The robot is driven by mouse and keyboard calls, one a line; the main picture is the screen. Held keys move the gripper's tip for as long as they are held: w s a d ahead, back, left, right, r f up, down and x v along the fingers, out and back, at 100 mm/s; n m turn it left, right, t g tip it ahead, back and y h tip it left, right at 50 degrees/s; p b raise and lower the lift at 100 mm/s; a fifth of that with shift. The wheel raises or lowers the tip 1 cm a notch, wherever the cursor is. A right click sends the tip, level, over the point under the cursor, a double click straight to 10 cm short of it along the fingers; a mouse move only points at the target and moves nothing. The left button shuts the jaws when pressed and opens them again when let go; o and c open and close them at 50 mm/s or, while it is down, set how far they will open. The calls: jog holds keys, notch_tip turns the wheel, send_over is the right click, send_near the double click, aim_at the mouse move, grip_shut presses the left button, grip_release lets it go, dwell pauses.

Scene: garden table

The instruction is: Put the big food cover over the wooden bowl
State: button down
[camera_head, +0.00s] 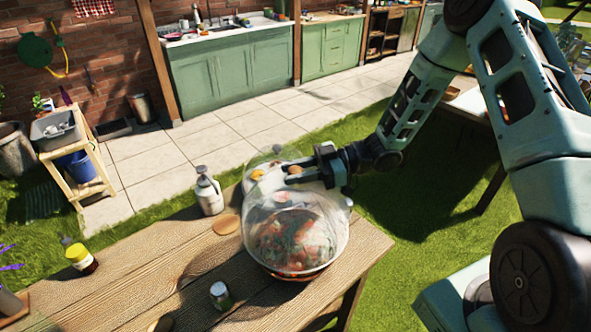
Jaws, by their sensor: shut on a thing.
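The big food cover (262,208) is a clear dome. It appears over the wooden bowl (291,277), which holds food and shows mostly through the dome near the right end of the table. The dome's lower edge lies close to the bowl's rim; I cannot tell whether it rests there or hangs just above. My gripper (289,167) reaches in from the right at the dome's top and is shut on its knob, which the fingers partly hide.
A second clear dome (272,153) stands behind, over light-coloured items. A white pump bottle (208,194), a round wooden disc (226,224), a can (221,295) and a yellow-capped jar (82,259) stand on the wooden table (150,270). The table's left middle is mostly clear.

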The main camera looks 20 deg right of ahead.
notch_tip(320, 180, down, 16)
jog(key=b, duration=1.1)
dwell(0.5)
jog(key=shift+s+f+b, duration=0.25)
jog(key=shift+f+b, duration=0.25)
jog(key=shift+s+f+b, duration=0.2)
jog(key=shift+f+b, duration=0.3)
dwell(0.5)
jog(key=c, duration=1)
grip_release()
jog(key=shift+o, duration=0.2)
jog(key=r+b+v, duration=0.1)
jog(key=b+v, duration=0.2)
jog(key=v, duration=1.5)
jog(key=shift+w+b, duration=0.35)
jog(key=shift+b, duration=0.05)
